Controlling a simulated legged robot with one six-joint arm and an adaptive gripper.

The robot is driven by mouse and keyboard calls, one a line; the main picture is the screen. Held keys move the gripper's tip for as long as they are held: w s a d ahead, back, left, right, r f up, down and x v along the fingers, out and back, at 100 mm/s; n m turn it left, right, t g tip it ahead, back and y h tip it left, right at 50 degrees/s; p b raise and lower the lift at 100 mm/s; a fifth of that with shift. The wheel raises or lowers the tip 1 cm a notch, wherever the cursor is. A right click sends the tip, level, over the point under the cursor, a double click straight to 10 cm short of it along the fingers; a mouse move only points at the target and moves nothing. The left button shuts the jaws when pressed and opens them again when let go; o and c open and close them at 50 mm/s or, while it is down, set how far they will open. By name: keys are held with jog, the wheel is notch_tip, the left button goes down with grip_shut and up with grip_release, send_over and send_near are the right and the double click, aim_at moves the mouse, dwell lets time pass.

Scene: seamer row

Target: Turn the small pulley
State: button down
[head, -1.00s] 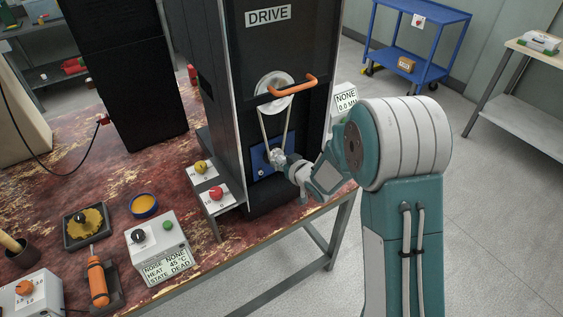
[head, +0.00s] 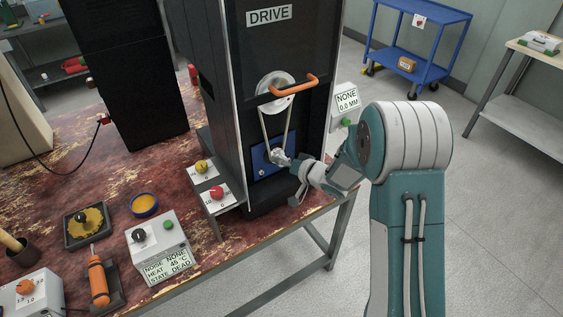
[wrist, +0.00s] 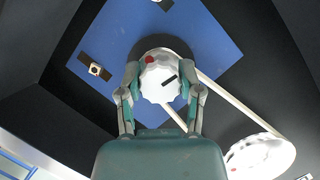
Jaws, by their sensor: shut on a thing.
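The small pulley (wrist: 157,83) is a pale scalloped wheel with a red dot and a dark mark, in front of a blue plate (wrist: 207,36). In the wrist view my gripper (wrist: 159,88) has one finger on each side of it and is shut on it. A pale belt (wrist: 225,97) runs from it to the large pulley (wrist: 262,158), which also has a red mark. In the head view my gripper (head: 285,162) is at the blue plate and hides most of the small pulley. The large pulley (head: 270,84) sits above, with an orange handle (head: 293,87).
The black DRIVE cabinet (head: 222,90) stands on a worn red table (head: 170,166). Red and yellow knobs (head: 216,193) sit at its left foot. A grey readout box (head: 157,247) shows NOISE NONE, HEAT 45 °C, STATE DEAD.

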dwell(0.3)
jog(key=shift+w, duration=0.1)
jog(key=shift+c, duration=1.3)
grip_release()
jog(key=shift+d, duration=0.1)
jog(key=v, duration=1.1)
jog(key=shift+s+d, duration=0.25)
jog(key=shift+d, duration=0.1)
jog(key=shift+r, duration=0.1)
